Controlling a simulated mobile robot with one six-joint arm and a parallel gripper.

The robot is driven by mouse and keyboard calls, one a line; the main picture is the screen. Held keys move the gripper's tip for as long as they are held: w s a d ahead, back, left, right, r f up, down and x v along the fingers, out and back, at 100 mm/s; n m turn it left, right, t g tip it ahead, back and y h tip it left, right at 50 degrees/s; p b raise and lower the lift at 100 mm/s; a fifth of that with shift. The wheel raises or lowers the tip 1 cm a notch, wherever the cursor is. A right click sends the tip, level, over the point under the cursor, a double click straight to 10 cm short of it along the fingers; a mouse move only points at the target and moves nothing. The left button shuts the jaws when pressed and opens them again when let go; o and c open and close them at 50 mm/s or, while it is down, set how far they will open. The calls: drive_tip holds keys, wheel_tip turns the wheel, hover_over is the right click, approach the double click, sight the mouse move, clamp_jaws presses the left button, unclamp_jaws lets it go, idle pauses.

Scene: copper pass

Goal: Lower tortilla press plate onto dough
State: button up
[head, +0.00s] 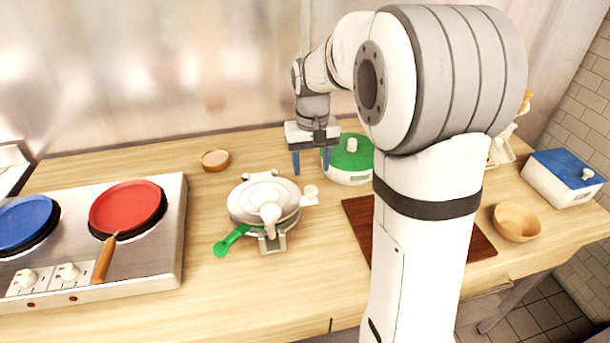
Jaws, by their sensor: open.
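The tortilla press (262,202) stands on the wooden counter left of centre. Its round white upper plate looks about level over the lower part. A green handle (231,241) sticks out toward the front left, and a short white arm crosses the plate's front. No dough shows; the inside of the press is hidden from this angle. My gripper (311,163) is open and empty, with two blue fingers pointing down. It is above and to the right of the press in the picture, apart from it.
A green-lidded container (349,160) stands close to the right of my gripper. A hob with a blue pan (24,222) and a red pan (127,207) is at left. A small bowl (215,160) lies behind. A dark board (358,220), wooden bowl (516,222) and blue-lidded box (566,178) are at right.

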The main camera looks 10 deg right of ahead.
sight(311, 188)
wheel_tip(311, 188, down, 7)
drive_tip(key=shift+s+r+p, duration=0.1)
drive_tip(key=shift+r+p, duration=0.05)
drive_tip(key=shift+p, duration=0.15)
drive_tip(key=shift+c, duration=0.5)
clamp_jaws()
